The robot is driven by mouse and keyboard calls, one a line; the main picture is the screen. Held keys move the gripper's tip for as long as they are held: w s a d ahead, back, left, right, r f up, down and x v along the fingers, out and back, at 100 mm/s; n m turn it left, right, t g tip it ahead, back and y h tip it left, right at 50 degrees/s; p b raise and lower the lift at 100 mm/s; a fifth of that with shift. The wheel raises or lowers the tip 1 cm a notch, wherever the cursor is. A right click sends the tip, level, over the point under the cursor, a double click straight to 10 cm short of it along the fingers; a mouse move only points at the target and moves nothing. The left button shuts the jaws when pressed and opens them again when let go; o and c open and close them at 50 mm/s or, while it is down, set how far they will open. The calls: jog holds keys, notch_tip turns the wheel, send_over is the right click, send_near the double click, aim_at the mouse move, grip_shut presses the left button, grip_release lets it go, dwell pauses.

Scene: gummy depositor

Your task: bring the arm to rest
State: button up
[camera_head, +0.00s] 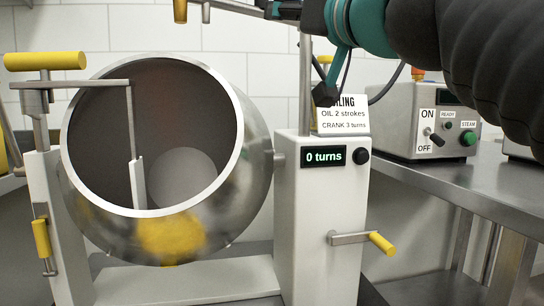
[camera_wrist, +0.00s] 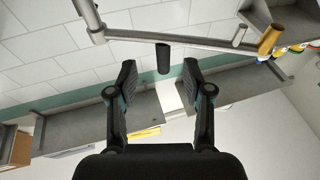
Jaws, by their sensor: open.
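My gripper (camera_wrist: 160,80) shows in the wrist view with its two dark fingers apart and nothing held between them. A short dark cylinder (camera_wrist: 162,57) appears in the gap between the fingertips; I cannot tell how far beyond them it is. In the head view my dark, ribbed arm (camera_head: 470,50) comes in from the top right, with a teal joint (camera_head: 358,25). Dark parts of my arm hang near the sign above the crank housing. The fingertips are not clear in the head view.
A steel drum (camera_head: 250,170) with a yellow-handled lever (camera_head: 45,61) stands at left. The white housing (camera_head: 310,230) reads "0 turns" and has a yellow-ended crank (camera_head: 381,243). A sign (camera_head: 343,114) stands on it. A control box (camera_head: 398,125) sits on the steel bench (camera_head: 470,188).

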jog(key=s+d+f+m+g+h+p, duration=0.1)
jog(key=d+f+g+h+p, duration=0.15)
jog(key=f, duration=1.05)
jog(key=d+f+m+g+h+p, duration=0.15)
jog(key=f+g, duration=0.25)
jog(key=f, duration=0.9)
jog(key=s+d+f+m+g+h+p, duration=0.1)
jog(key=s+d+f+g, duration=0.1)
jog(key=s+f, duration=0.2)
jog(key=s+d+f+g+h+p, duration=0.1)
jog(key=s+d+f+g+h, duration=0.1)
jog(key=f, duration=0.8)
jog(key=s+d+f+m+g+h+p, duration=0.1)
jog(key=s+d+f+g+h, duration=0.1)
jog(key=s+d+f, duration=0.2)
notch_tip(320, 180, down, 4)
jog(key=shift+s+d+r+m+g+p, duration=0.2)
jog(key=shift+s+m+g+p, duration=0.15)
jog(key=shift+s, duration=0.9)
